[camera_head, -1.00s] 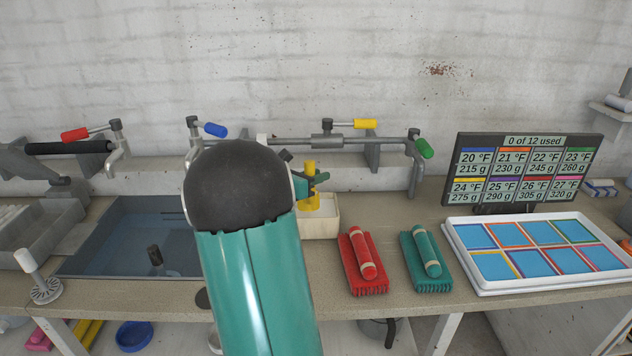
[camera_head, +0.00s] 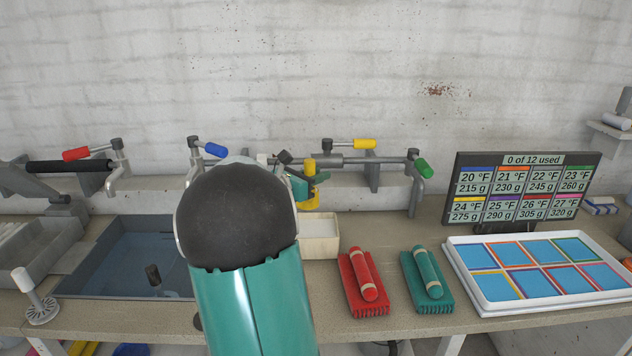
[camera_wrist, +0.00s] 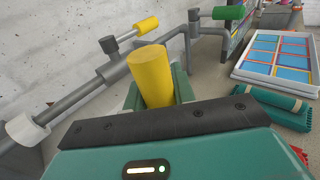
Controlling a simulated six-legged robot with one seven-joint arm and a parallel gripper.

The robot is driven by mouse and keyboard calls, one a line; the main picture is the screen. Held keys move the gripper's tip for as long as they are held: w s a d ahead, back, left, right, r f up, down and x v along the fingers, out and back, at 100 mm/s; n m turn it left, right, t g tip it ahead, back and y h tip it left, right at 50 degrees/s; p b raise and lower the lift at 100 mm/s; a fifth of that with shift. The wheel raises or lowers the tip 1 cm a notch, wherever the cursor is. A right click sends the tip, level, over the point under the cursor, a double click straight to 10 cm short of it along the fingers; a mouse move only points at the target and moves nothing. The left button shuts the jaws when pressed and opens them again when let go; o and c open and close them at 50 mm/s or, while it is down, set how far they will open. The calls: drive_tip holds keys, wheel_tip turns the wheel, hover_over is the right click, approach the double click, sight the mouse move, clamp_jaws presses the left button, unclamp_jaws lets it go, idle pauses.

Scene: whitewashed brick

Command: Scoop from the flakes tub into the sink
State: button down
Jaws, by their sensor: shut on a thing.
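My gripper (camera_head: 310,184) is shut on a yellow handle (camera_head: 309,168), which stands upright; the handle fills the jaws in the wrist view (camera_wrist: 152,80). It is likely the scoop's handle; its lower end is mostly hidden and any load on it cannot be seen. The cream tub (camera_head: 319,240) with pale contents, likely the flakes tub, stands on the counter. The gripper appears above its back left part, clear of its contents. The sink (camera_head: 95,265) is a grey-blue basin at the left, partly hidden by my arm.
Taps with coloured handles and a grey pipe (camera_head: 345,160) run along the wall behind the gripper. A red roll on a red mat (camera_head: 370,300), a teal roll (camera_head: 428,268), a white tray (camera_head: 487,302) of coloured squares and a display board (camera_head: 525,187) stand right.

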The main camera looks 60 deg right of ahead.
drive_tip(key=shift+m+h, duration=0.3)
drive_tip(key=shift+m, duration=0.2)
drive_tip(key=shift+r, duration=2.15)
